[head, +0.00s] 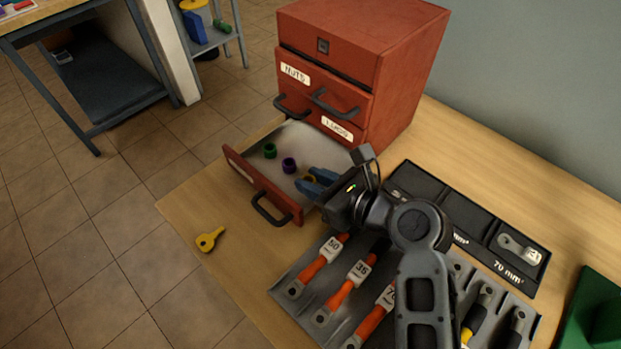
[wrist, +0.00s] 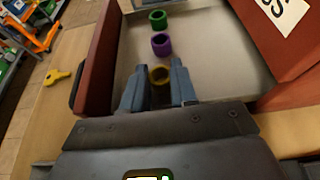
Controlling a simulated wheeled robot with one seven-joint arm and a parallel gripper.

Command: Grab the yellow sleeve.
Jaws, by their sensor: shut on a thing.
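The yellow sleeve (wrist: 160,75), a short ring, is between the blue fingertips of my gripper (wrist: 158,82) in the wrist view. In the head view the sleeve (head: 309,178) is partly covered by the fingers of my gripper (head: 312,183). My gripper is shut on it, inside the open drawer (head: 237,160). A purple sleeve (head: 289,165) and a green sleeve (head: 270,150) lie in the same drawer, in a row beyond the yellow one; both show in the wrist view, purple (wrist: 161,44) nearer and green (wrist: 158,19) farther. Whether the yellow sleeve touches the drawer floor is unclear.
The red cabinet (head: 365,50) stands over the drawer, with labels "NUTS" and "LUGS". A yellow key-shaped piece (head: 209,240) lies on the wooden bench left of the drawer. A grey tray of orange-handled tools (head: 285,278) and a black sectioned tray (head: 480,214) are close to my arm.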

